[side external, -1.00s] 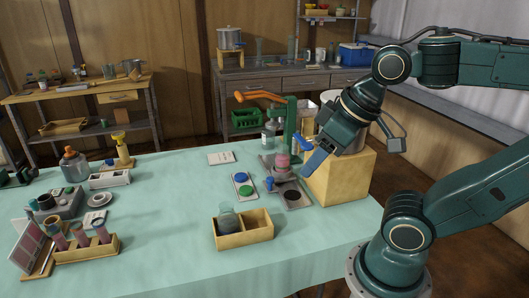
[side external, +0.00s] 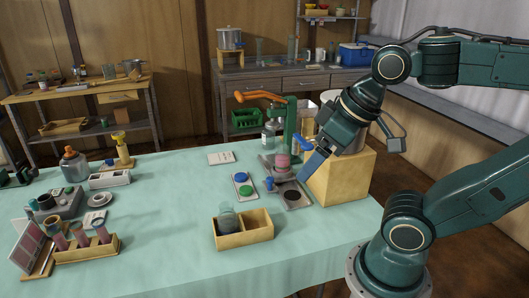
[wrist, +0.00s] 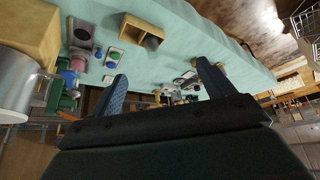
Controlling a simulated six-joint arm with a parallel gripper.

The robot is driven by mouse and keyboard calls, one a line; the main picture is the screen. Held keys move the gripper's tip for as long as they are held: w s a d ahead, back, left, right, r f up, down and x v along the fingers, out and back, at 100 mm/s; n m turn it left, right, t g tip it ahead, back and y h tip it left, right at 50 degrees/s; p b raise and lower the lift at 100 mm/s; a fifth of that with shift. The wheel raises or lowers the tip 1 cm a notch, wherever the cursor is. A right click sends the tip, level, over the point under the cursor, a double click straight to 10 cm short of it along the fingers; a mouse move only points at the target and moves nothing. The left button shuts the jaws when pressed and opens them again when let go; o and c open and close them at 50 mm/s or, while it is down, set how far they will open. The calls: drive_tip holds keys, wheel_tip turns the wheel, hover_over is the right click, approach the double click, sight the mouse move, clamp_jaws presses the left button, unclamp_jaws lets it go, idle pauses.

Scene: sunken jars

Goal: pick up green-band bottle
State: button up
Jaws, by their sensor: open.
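A two-compartment wooden box (side external: 245,241) stands near the front middle of the table. A bluish glass bottle (side external: 226,218) sits sunk in its left compartment; the right compartment looks empty. I cannot make out a green band on this bottle, as its lower part is hidden by the box wall. The box also shows in the wrist view (wrist: 131,33). My gripper (side external: 309,158) is open and empty, above and right of the box, near the large wooden block. In the wrist view, its two blue fingers (wrist: 160,76) stand wide apart with nothing between them.
A large wooden block (side external: 343,180) stands at the right table edge. Beside it are a green stand (side external: 291,125), a pink jar (side external: 283,160) and a plate with blue and green discs (side external: 244,186). A wooden rack with several tubes (side external: 90,252) is front left. The cloth between is clear.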

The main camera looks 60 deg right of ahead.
drive_tip(key=shift+w+r, duration=0.1)
drive_tip(key=w+d+r+m+g+h, duration=0.1)
drive_tip(key=w+d+r+m, duration=0.1)
drive_tip(key=w+d, duration=0.3)
drive_tip(key=w+d+r+m, duration=0.2)
drive_tip(key=w+m, duration=0.1)
drive_tip(key=w, duration=0.4)
drive_tip(key=m+g, duration=0.4)
drive_tip(key=m, duration=0.7)
hover_over(282, 147)
drive_tip(key=a, duration=0.1)
wheel_tip(282, 147, down, 19)
drive_tip(key=shift+d+f, duration=0.15)
drive_tip(key=shift+f, duration=1.25)
drive_tip(key=shift+d+f, duration=0.2)
drive_tip(key=shift+f, duration=1.25)
drive_tip(key=shift+d+f, duration=0.15)
drive_tip(key=shift+f, duration=1.25)
